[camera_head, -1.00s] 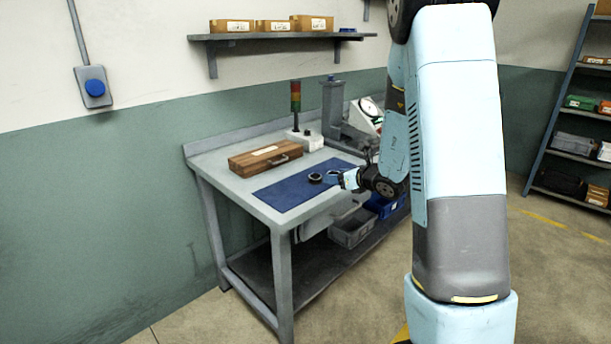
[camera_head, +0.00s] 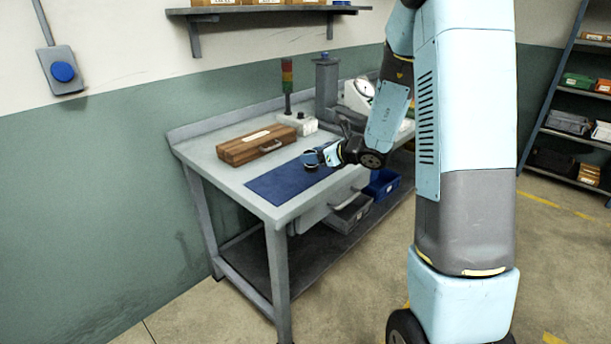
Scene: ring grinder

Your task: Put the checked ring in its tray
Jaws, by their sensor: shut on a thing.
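The dark ring (camera_head: 311,167) is at the far right part of the blue mat (camera_head: 283,188) on the workbench. It is small and mostly covered by my fingers. My gripper (camera_head: 313,158) comes in from the right, low over the mat, and is shut on the ring. I cannot tell whether the ring still touches the mat. I cannot tell which one is the ring's tray.
A wooden case (camera_head: 256,145) with a handle lies behind the mat. A signal light (camera_head: 288,85) on a pale box and a grey column (camera_head: 327,85) stand at the back. A white dial device (camera_head: 360,94) is behind my arm. The bench's front left corner is clear.

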